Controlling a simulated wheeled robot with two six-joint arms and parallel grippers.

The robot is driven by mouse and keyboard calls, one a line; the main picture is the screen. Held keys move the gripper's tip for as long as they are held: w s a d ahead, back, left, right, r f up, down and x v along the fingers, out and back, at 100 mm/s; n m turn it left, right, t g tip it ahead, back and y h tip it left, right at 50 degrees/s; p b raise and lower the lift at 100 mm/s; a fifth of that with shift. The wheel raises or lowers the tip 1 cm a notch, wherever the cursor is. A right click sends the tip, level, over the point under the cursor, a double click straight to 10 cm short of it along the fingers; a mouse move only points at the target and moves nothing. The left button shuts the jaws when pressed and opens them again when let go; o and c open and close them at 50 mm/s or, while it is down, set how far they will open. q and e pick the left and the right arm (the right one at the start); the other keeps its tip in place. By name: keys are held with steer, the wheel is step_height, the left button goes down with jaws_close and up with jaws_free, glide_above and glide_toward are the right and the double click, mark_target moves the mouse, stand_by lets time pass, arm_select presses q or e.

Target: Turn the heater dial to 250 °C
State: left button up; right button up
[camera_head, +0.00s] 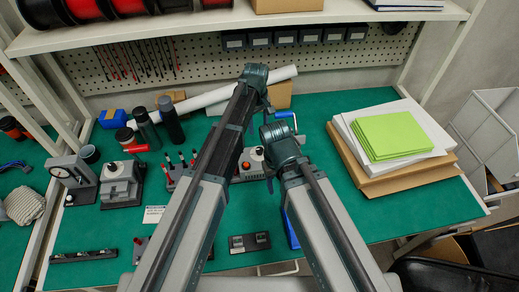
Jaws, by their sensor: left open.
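A stack of green sheets (391,136) lies on white and brown boards at the right. A grey press-like device (121,183), dark bottles (170,119) and a screwdriver rack stand at the left. A black block (249,243) lies at the front. The right front bench is clear.

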mark_target(260, 149)
arm_select(q)
steer(key=shift+f, duration=0.1)
step_height(260, 149, down, 14)
steer(key=b, duration=1.4)
steer(key=shift+w+d, duration=0.1)
steer(key=shift+d, duration=0.05)
steer(key=shift+r, duration=0.2)
jaws_close()
